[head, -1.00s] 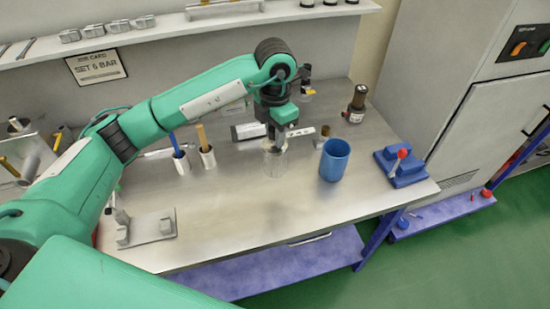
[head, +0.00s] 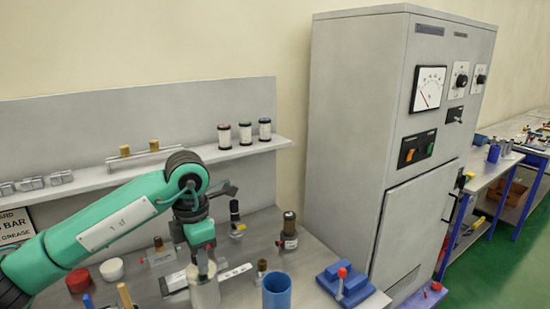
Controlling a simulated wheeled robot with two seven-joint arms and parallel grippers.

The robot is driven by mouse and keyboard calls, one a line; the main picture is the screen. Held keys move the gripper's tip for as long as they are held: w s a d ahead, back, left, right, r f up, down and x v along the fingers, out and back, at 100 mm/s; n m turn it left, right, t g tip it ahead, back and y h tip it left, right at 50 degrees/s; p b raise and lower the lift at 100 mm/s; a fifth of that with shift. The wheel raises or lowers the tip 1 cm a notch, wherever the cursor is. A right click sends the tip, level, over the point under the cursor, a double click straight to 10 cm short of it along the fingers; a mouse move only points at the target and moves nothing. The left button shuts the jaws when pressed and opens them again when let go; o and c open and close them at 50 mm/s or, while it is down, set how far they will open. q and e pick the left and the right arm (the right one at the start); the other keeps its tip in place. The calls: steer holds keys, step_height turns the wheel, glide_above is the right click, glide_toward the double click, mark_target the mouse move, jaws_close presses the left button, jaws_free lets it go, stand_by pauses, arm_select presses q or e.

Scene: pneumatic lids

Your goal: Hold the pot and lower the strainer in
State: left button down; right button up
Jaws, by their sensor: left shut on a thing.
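The blue pot (head: 276,293), an open blue cylinder, stands on the bench at the bottom of the head view, its lower part cut off by the picture edge. My left gripper (head: 203,270) points down, to the left of the pot. It is shut at the top of a pale grey cylinder (head: 204,293), which looks like the strainer. The strainer is beside the pot and apart from it. I cannot tell whether its base touches the bench. My right gripper is not in view.
A blue block with a red-knobbed lever (head: 343,285) stands right of the pot. A dark-topped cylinder (head: 289,232) stands behind it. A tall grey cabinet (head: 340,130) bounds the right. Red (head: 78,281) and white (head: 112,269) round pieces lie left, under a shelf (head: 240,150).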

mark_target(190, 277)
arm_select(q)
steer(key=f+m, duration=0.1)
steer(key=m, duration=0.2)
steer(key=s+a+f+m, duration=0.1)
steer(key=f+m, duration=0.1)
steer(key=m, duration=0.1)
steer(key=s+f+m, duration=0.1)
steer(key=m, duration=0.2)
steer(key=shift+a+f+m, duration=0.35)
steer(key=shift+a+m, duration=0.05)
steer(key=s+a+f+m, duration=0.2)
steer(key=s+f+m, duration=0.2)
steer(key=m, duration=1.1)
step_height(190, 277, down, 3)
steer(key=shift+s+a+r, duration=0.15)
steer(key=shift+s+a, duration=0.1)
steer(key=shift+d, duration=0.1)
